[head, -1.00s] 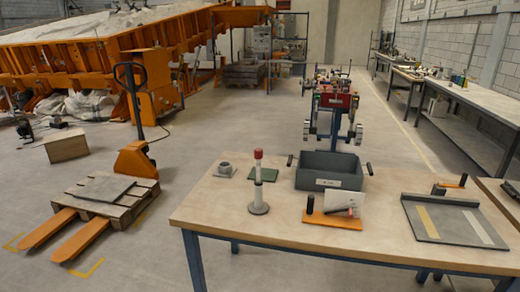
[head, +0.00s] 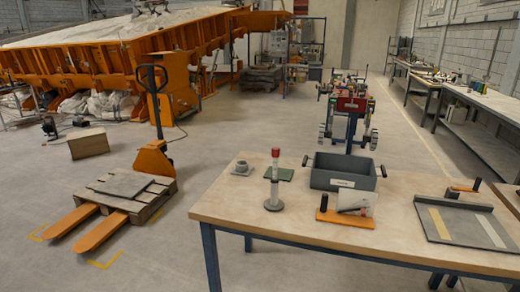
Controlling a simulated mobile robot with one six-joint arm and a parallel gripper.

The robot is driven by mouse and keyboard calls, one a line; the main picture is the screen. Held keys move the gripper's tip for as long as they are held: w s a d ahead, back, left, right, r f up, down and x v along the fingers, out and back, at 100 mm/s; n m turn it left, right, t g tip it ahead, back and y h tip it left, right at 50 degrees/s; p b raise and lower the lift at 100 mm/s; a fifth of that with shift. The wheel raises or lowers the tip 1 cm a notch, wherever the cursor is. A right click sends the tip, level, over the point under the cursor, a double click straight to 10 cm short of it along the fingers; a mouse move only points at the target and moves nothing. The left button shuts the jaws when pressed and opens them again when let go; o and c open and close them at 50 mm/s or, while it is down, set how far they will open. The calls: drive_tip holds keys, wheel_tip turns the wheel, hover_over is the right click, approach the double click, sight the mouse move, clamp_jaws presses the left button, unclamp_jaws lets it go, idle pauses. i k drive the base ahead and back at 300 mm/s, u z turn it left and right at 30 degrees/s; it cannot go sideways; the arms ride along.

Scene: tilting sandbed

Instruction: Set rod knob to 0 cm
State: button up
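A slim upright rod (head: 275,183) stands on the near table, to the left of the grey bin. It has a red top, a white shaft with a darker band, and a round grey base. No separate knob and no scale marks can be made out on it at this size. My gripper is not in the head view, and nothing touches the rod.
A pallet jack (head: 153,158) with a loaded pallet stands left; floor between is clear.

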sight(275, 152)
drive_tip(key=u, duration=0.7)
drive_tip(key=k, duration=0.95)
drive_tip(key=u, duration=0.7)
drive_tip(key=i, duration=1)
drive_tip(key=u, duration=0.05)
